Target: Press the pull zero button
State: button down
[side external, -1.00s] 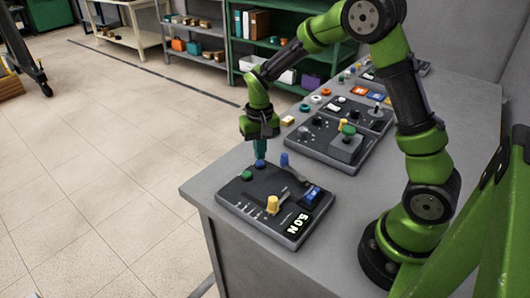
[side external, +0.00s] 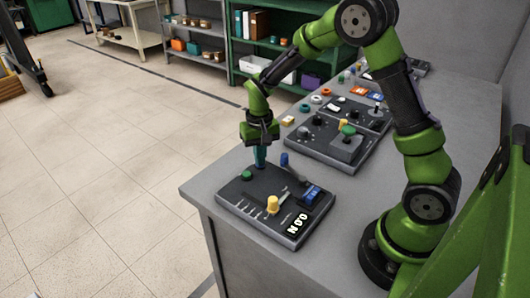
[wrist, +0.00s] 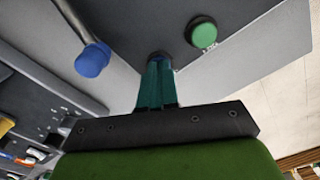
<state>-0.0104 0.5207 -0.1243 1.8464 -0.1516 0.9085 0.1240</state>
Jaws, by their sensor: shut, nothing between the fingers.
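The grey control panel (side external: 255,212) lies on the near end of the bench.
A lever with a blue end (side external: 284,159) stands close to the right of my fingers; it shows in the wrist view (wrist: 92,60). A yellow knob (side external: 272,204) rises nearer the front. A second panel (side external: 320,143) with a green-topped control lies behind.

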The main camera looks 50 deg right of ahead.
aim_at(264, 171)
dwell(0.3)
jog(key=shift+r, duration=3.25)
jog(key=s+a+r+n+t+y, duration=0.1)
jog(key=s+a+r+t, duration=0.2)
jog(key=s+r, duration=0.4)
jog(key=s+a+r+n+t+y, duration=0.1)
jog(key=s+a+r+t, duration=0.3)
jog(key=s+r, duration=0.3)
jog(key=s, duration=0.3)
jog(key=shift+s, duration=0.35)
